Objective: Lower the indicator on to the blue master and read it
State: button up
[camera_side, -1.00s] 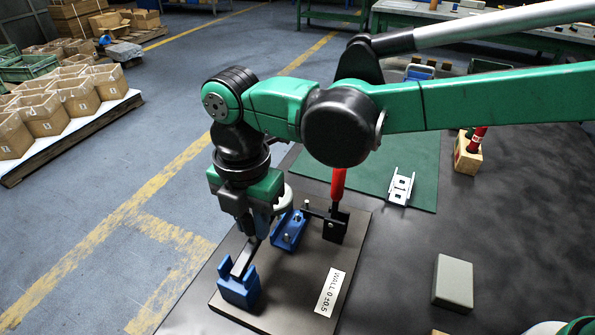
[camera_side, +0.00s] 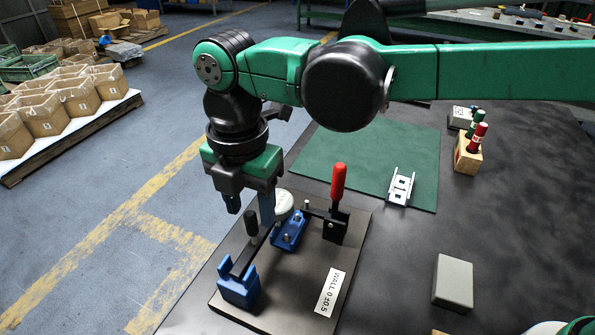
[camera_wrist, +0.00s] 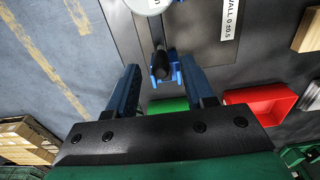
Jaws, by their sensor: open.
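The blue master (camera_side: 290,232) is a blue channel-shaped piece on the dark fixture plate. The indicator, with a round white dial (camera_side: 284,203), stands just behind it, partly hidden by a finger; its tip cannot be seen, so contact with the master cannot be told. A bar with an upright black knob (camera_side: 251,226) runs to a blue forked block (camera_side: 238,287) at the plate's front left. My gripper (camera_side: 250,213) is open and empty above the knob. In the wrist view the knob (camera_wrist: 162,65) shows between and beyond the fingertips; the dial (camera_wrist: 148,4) is cut by the top edge.
A toggle clamp with an upright red handle (camera_side: 338,183) stands right of the master. A plain channel part (camera_side: 400,187) lies on the green mat (camera_side: 345,158). A grey block (camera_side: 453,282) sits to the right. The wrist view shows a red tray (camera_wrist: 259,104).

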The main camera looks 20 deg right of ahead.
jog(key=shift+r, duration=2.5)
jog(key=shift+d, duration=0.1)
jog(key=d+m+t+y, duration=0.1)
jog(key=d+m+t, duration=0.4)
jog(key=d+m, duration=1.45)
jog(key=s+d+f+m+t, duration=0.1)
jog(key=s+d+f+m, duration=0.1)
jog(key=d+m, duration=0.1)
jog(key=s+d+f+m+t+h, duration=0.1)
jog(key=s+d+m, duration=0.1)
jog(key=d+m, duration=0.2)
jog(key=shift+s+d+f, duration=0.35)
jog(key=shift+d+f, duration=0.05)
jog(key=shift+d, duration=0.25)
jog(key=shift+m, duration=0.25)
